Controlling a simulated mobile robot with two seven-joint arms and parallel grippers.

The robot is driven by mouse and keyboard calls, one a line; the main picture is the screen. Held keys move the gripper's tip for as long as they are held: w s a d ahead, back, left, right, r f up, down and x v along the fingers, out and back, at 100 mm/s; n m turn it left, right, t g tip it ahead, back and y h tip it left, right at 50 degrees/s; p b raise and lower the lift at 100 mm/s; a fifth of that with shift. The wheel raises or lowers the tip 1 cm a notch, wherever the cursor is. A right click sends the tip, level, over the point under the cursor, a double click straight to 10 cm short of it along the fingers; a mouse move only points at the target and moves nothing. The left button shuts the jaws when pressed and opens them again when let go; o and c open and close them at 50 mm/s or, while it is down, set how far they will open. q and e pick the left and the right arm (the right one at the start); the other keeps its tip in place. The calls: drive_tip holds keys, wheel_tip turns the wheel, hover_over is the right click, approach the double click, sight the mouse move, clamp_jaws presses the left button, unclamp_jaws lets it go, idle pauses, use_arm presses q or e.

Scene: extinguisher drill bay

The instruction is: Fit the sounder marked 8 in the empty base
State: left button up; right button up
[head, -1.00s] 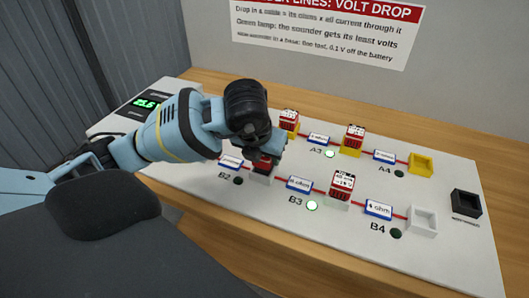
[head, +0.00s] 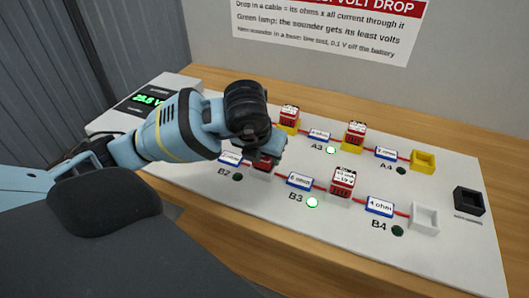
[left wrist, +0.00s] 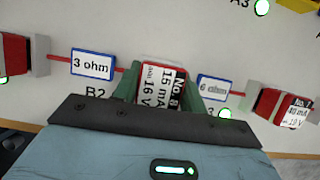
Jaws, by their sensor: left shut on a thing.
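My left gripper (head: 266,153) is shut on a red sounder with a white label (left wrist: 163,88), its green fingers on either side. The label seems to read No. 8, 15 mA, 16 V. The sounder (head: 262,164) is at the B2 position on the board; whether it is seated in a base there or just above it, I cannot tell. A white base (head: 424,218) at the right end of row B is empty. A yellow base (head: 422,162) at the right end of row A is also empty. My right gripper is out of view.
The B3 lamp (head: 312,202) is green; the B2 lamp (head: 238,177) is dark. A meter (head: 148,99) stands at left.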

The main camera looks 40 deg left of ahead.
use_arm(q)
drive_tip(key=shift+f, duration=0.2)
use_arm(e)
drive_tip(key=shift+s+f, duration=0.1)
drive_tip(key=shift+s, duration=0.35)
use_arm(q)
drive_tip(key=shift+r, duration=0.1)
